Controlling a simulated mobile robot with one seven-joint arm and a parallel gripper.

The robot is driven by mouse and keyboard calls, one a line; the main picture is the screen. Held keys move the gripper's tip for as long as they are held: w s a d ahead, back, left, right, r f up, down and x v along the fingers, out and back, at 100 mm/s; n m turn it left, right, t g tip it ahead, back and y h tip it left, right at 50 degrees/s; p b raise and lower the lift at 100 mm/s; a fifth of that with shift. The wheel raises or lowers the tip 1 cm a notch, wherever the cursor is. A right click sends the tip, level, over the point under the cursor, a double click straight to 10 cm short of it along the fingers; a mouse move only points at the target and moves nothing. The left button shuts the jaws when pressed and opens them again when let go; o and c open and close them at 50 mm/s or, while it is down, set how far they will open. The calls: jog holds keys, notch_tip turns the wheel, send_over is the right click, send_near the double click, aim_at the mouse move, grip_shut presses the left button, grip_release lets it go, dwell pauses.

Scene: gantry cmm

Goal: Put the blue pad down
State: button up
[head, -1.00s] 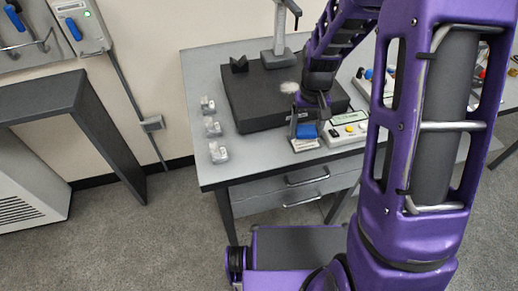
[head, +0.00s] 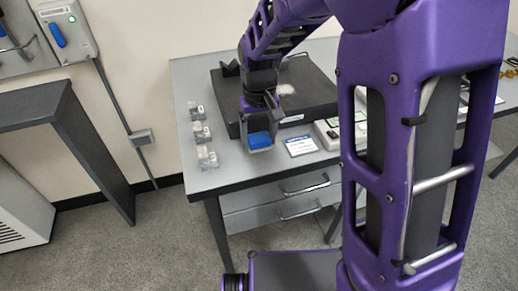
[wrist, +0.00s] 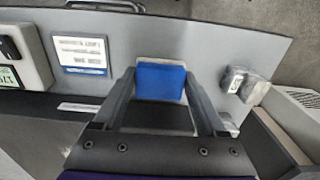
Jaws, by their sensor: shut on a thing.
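The blue pad (head: 260,140) is held between the fingers of my gripper (head: 259,143), in front of the dark slab on the grey table. In the wrist view the blue pad (wrist: 161,82) sits between the two fingertips of my gripper (wrist: 160,88), with grey tabletop around it. My gripper is shut on the pad. I cannot tell whether the pad touches the tabletop (head: 222,178) or is a little above it.
Several small clear blocks (head: 202,133) stand along the table's left edge. A white printed card (head: 300,146) lies right of my gripper, beside a control box (head: 328,135). The dark slab (head: 312,100) fills the table behind. Bare tabletop lies near the front left corner.

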aim_at(259, 148)
jog(key=shift+f+b, duration=0.3)
jog(key=shift+f, duration=1.4)
jog(key=shift+f, duration=0.15)
jog(key=o, duration=1.1)
jog(key=shift+o, duration=0.2)
notch_tip(259, 148, up, 12)
jog(key=shift+r+p, duration=0.2)
jog(key=shift+p, duration=0.95)
